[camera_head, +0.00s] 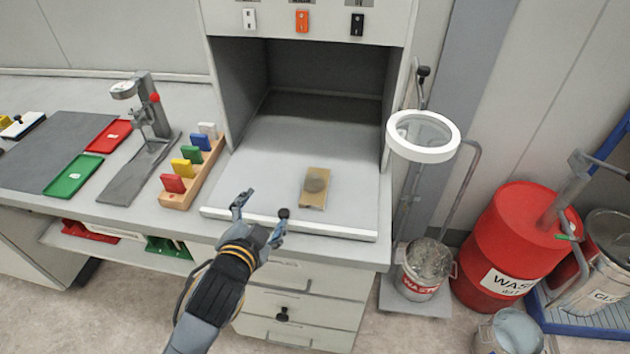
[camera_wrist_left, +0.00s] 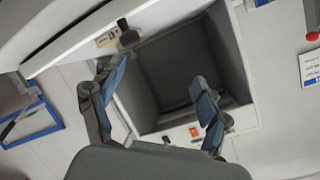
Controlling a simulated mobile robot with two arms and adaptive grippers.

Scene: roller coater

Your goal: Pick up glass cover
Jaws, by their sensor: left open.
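A small tan plate (camera_head: 314,201) lies on the grey floor of the open hood, near its front edge. A round, greyish, see-through piece (camera_head: 316,181) sits on the plate; it looks like the glass cover, but its exact shape is blurred. My left gripper (camera_head: 262,206) is open and empty at the hood's front lip, left of and nearer than the plate, apart from it. In the left wrist view, the two spread fingers (camera_wrist_left: 153,77) face the hood opening with nothing between them. My right gripper is not in view.
The hood's side walls (camera_head: 238,97) bound the space. A wooden rack (camera_head: 180,198) with coloured blocks stands left of the hood. A white ring with glass (camera_head: 422,136) stands to its right, above a waste bucket (camera_head: 425,263). A red drum (camera_head: 513,245) stands beyond.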

